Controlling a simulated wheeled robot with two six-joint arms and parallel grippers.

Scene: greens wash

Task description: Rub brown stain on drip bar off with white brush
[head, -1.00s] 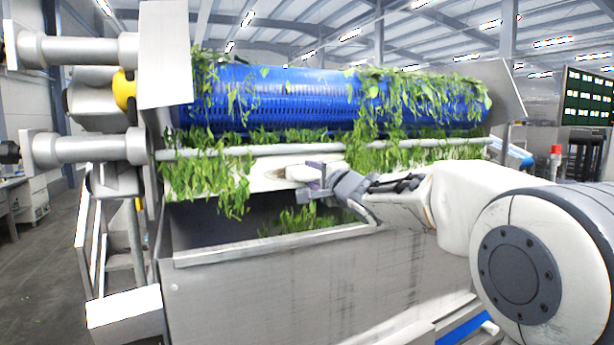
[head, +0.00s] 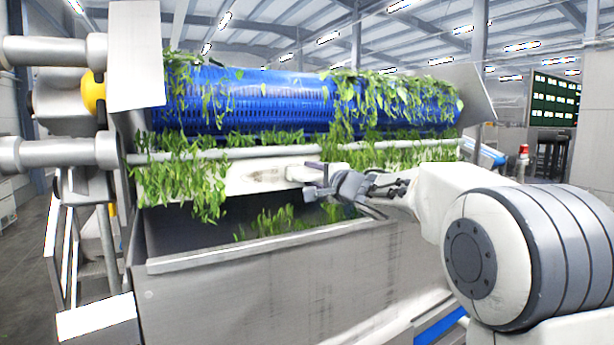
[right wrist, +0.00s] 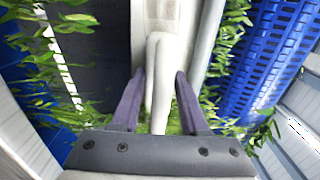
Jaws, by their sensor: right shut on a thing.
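The drip bar (head: 235,180) is the long pale bar under the blue roller, partly covered by hanging greens. A faint brownish stain (head: 268,175) shows on its face, just left of the brush. My right gripper (head: 318,180) is shut on the white brush (head: 300,173), in front of the bar's middle. In the right wrist view, the white brush handle (right wrist: 160,75) runs between the two purple fingers of the gripper (right wrist: 157,95). The brush's far end lies over the bar; whether it touches cannot be told. My left gripper is out of view.
The blue perforated roller (head: 270,105), draped with greens, sits above the bar. An open steel trough (head: 270,245) with leaves inside is below. Pipes (head: 55,155) and a side plate (head: 137,55) stand at the left.

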